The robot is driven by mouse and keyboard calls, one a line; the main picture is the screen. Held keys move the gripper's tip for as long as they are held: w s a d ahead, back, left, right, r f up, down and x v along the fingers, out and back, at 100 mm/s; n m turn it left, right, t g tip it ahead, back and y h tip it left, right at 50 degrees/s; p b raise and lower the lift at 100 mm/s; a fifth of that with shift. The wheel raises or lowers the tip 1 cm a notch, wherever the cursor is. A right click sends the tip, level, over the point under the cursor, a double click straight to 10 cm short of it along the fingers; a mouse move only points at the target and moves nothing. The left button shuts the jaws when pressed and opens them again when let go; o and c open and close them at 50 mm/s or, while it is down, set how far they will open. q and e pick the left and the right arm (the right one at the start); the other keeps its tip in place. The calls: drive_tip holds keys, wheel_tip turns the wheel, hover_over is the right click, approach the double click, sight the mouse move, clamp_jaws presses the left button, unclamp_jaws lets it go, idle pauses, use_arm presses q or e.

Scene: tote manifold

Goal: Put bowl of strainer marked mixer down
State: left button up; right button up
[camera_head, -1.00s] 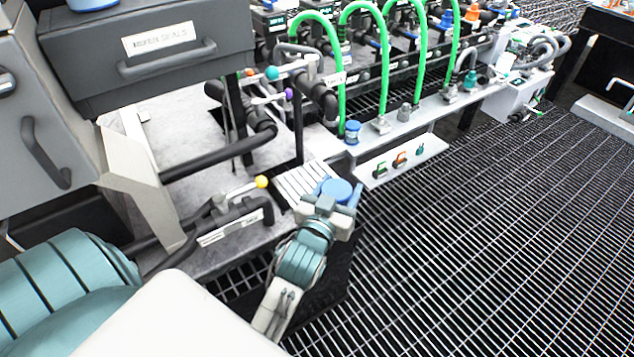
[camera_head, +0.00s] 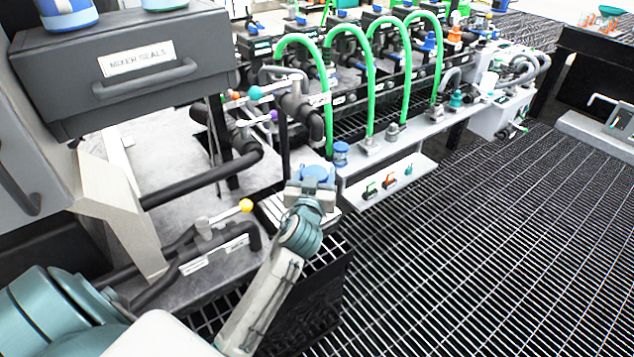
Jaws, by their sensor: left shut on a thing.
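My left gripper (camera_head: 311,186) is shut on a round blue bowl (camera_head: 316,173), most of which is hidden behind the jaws. It holds the bowl over or just beyond the far right part of a pale slatted tray (camera_head: 272,210) on the bench. I cannot tell whether the bowl touches the tray. No mixer mark is readable on the bowl. My right gripper is not in view.
A blue-capped fitting (camera_head: 341,152) stands close to the right of the bowl. Green hoses (camera_head: 370,80) arch behind it. A yellow-knobbed valve lever (camera_head: 245,206) is left of the tray. A grey drawer (camera_head: 140,68) labelled MIXER SEALS overhangs the bench. Floor grating (camera_head: 470,260) is clear at right.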

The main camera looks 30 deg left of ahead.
use_arm(q)
drive_tip(key=shift+w+a+f, duration=0.15)
drive_tip(key=shift+w+a, duration=0.05)
drive_tip(key=shift+w, duration=0.4)
drive_tip(key=shift+f+b, duration=0.35)
drive_tip(key=shift+f, duration=1.3)
drive_tip(key=shift+f, duration=0.15)
drive_tip(key=o, duration=1)
drive_tip(key=shift+o, duration=0.2)
drive_tip(key=shift+r, duration=0.2)
drive_tip(key=shift+s+d+f, duration=0.1)
drive_tip(key=shift+s+d, duration=0.1)
drive_tip(key=shift+s, duration=0.2)
drive_tip(key=v, duration=1.1)
drive_tip(key=shift+s+b, duration=0.15)
drive_tip(key=shift+b, duration=0.2)
